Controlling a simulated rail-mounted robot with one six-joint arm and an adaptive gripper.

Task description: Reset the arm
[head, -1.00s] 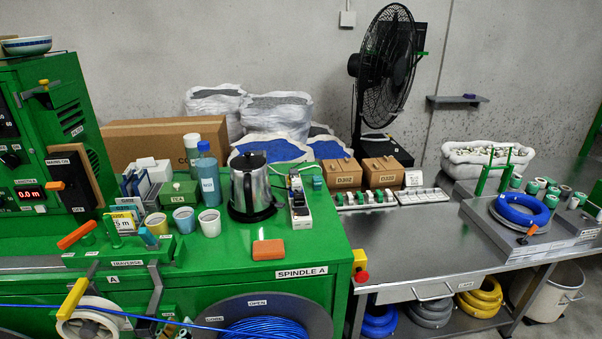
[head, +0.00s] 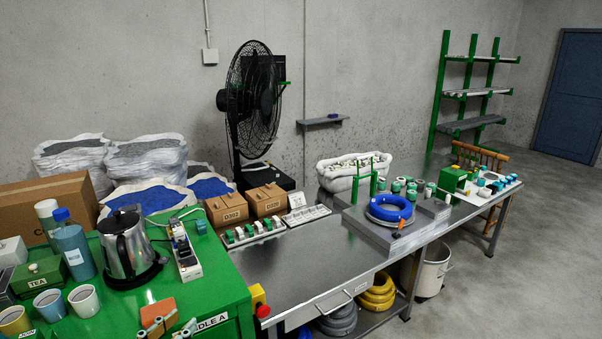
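My gripper (head: 172,326) shows only at the bottom edge of the head view, in front of the green bench. Its two small tan fingertips stand apart with nothing seen between them. The rest of the gripper and my arm are below the picture. An orange block (head: 160,309) lies on the front of the green bench (head: 220,285), just behind the fingertips in the picture. The blue cable coil (head: 390,208) sits on a grey plate on the steel table.
A steel kettle (head: 126,245), cups (head: 84,300) and a blue bottle (head: 73,250) crowd the green bench. A black fan (head: 253,95) stands behind. The steel table (head: 310,270) has clear room at its front. A red button (head: 262,310) sits at the bench corner. Open floor (head: 520,240) lies right.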

